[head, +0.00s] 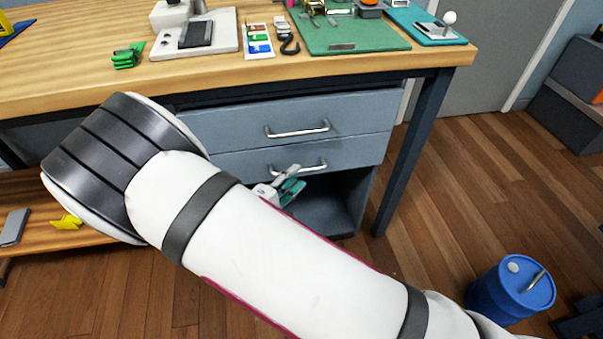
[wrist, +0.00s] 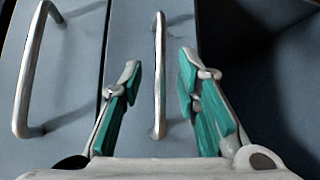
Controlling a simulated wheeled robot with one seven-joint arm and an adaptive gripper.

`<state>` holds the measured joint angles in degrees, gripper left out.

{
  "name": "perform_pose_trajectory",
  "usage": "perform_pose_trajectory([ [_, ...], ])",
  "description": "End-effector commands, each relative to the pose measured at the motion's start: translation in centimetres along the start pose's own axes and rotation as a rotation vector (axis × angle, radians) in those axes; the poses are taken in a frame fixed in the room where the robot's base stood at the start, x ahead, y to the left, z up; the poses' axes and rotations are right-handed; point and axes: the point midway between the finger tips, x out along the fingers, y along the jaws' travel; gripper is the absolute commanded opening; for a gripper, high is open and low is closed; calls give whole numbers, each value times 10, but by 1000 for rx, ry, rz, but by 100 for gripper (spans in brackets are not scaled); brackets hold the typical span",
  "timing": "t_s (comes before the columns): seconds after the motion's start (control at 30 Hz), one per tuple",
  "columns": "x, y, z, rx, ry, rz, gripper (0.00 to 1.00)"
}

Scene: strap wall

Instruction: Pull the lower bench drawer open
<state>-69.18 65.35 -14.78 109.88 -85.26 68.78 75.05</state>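The lower bench drawer (head: 345,152) has a grey-blue front and a silver bar handle (head: 318,167). Its front looks flush with the upper drawer (head: 270,108), so it appears shut. My gripper (head: 288,187) is at this lower handle, partly hidden behind my white arm in the head view. In the wrist view, my gripper (wrist: 160,85) has its two teal-padded fingers apart, one on each side of the lower handle (wrist: 160,60). Gaps show between the handle and both fingers. The upper handle (wrist: 32,65) stands left of the fingers there.
Below the lower drawer is an open dark compartment (head: 335,205). A dark bench leg (head: 405,160) stands right of the drawers. The wooden benchtop (head: 110,80) carries tools and a green mat (head: 350,38). A blue drum (head: 510,290) stands on the floor at right.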

Motion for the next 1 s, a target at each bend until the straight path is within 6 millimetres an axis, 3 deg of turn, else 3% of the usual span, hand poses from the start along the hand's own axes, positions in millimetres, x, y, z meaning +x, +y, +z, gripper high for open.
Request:
perform_pose_trajectory([
  [0.1,20,-1,0,1,-2,0,30],
  [0.3,38,-1,0,1,-1,-1,30],
  [0.67,42,0,0,1,0,-1,30],
  [0.8,42,0,0,1,0,-1,0],
  [1.0,42,0,0,0,0,0,0],
])
